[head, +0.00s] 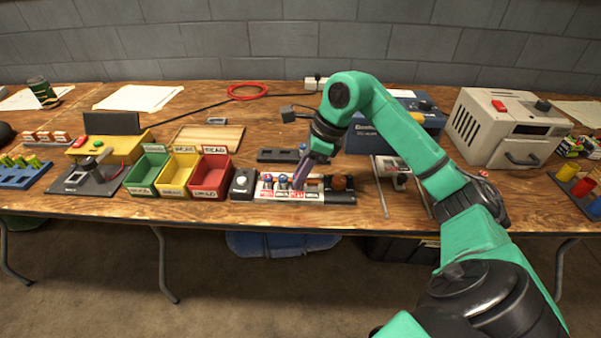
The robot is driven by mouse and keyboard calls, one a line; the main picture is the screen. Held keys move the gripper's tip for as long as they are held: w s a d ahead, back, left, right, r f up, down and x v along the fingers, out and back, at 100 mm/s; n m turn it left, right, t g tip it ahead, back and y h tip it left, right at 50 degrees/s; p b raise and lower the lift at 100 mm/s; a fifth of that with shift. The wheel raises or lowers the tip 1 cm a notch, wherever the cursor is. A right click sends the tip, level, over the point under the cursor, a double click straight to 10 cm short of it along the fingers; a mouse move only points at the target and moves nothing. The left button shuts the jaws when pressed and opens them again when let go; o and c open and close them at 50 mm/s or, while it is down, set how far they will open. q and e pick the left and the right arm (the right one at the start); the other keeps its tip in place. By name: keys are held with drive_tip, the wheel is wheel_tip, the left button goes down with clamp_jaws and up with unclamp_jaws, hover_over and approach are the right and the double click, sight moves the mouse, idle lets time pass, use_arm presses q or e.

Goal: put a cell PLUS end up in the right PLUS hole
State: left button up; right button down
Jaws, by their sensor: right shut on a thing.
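The charger (330,195) is a low light-coloured unit with a row of holes and red and white labels on its front, near the table's front edge. Cells (267,180) with coloured tops stand in its left holes; which end is up is too small to tell. My right gripper (299,184) points down over the charger, just right of these cells. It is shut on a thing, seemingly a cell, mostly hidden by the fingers. I cannot tell whether that cell is in a hole or above it. My left gripper is not in view.
Green (148,171), yellow (176,171) and red (210,176) bins stand left of the charger, with a dark box with a white button (243,182) between. A brown ball-like thing (339,183) sits at the charger's right end. A metal stand (384,185) is further right.

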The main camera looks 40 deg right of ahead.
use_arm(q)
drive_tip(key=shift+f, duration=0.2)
use_arm(e)
drive_tip(key=shift+f, duration=0.2)
idle(0.3)
drive_tip(key=c, duration=0.6)
unclamp_jaws()
drive_tip(key=shift+r+p, duration=0.95)
drive_tip(key=shift+r, duration=0.3)
wheel_tip(320, 180, up, 3)
drive_tip(key=shift+f+p, duration=0.15)
drive_tip(key=shift+p, duration=1)
drive_tip(key=shift+r+p, duration=0.9)
drive_tip(key=shift+r, duration=0.05)
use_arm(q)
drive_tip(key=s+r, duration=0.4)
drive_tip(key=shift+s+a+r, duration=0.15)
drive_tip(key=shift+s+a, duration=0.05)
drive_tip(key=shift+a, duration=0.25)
